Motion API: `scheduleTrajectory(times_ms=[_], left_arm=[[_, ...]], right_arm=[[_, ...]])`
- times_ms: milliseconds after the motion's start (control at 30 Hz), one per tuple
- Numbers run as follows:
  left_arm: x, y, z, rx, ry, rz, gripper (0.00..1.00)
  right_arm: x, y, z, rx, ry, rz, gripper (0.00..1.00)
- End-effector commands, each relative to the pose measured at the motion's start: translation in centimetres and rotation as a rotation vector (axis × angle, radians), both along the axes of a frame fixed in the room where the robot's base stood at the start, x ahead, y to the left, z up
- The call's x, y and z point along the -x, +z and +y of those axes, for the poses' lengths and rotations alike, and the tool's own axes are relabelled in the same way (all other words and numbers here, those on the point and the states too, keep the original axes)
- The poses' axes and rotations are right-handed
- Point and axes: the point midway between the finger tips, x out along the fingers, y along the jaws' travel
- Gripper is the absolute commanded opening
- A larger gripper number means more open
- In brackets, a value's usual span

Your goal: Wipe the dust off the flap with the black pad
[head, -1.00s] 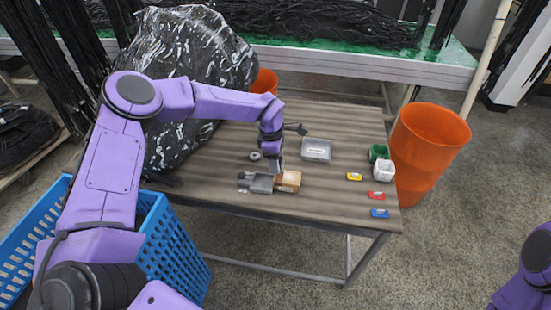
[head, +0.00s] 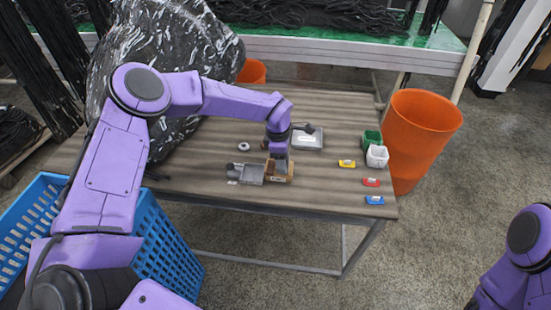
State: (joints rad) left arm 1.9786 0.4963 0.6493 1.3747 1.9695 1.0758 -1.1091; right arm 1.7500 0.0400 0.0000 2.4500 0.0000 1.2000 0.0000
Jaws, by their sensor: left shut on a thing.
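My left gripper (head: 279,158) reaches down over a small brown box (head: 281,178) on the table. It is shut with its fingertips at the box; what sits between them, most likely the black pad, is too small and hidden to see clearly. A grey metal piece with a flat plate (head: 250,173), likely the flap, lies just left of the box, near the table's front. Dust on it cannot be made out. My right gripper is out of the picture; only part of that arm shows at the lower right.
A grey lidded box (head: 308,139) stands behind the gripper and a small ring (head: 244,147) lies to its left. A large black-and-white wrapped bulk (head: 160,65) crowds the left.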

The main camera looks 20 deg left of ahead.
Motion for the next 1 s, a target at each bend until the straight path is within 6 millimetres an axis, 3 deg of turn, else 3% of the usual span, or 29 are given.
scheduleTrajectory(times_ms=[300, 1000], left_arm=[[-0.2, 0.0, -2.2, -0.001, -0.002, -0.001, 0.29], [0.3, 0.1, 4.0, 0.0, -0.001, 0.002, 0.29]], right_arm=[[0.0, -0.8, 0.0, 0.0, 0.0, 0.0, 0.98], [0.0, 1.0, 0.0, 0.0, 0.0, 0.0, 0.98]])
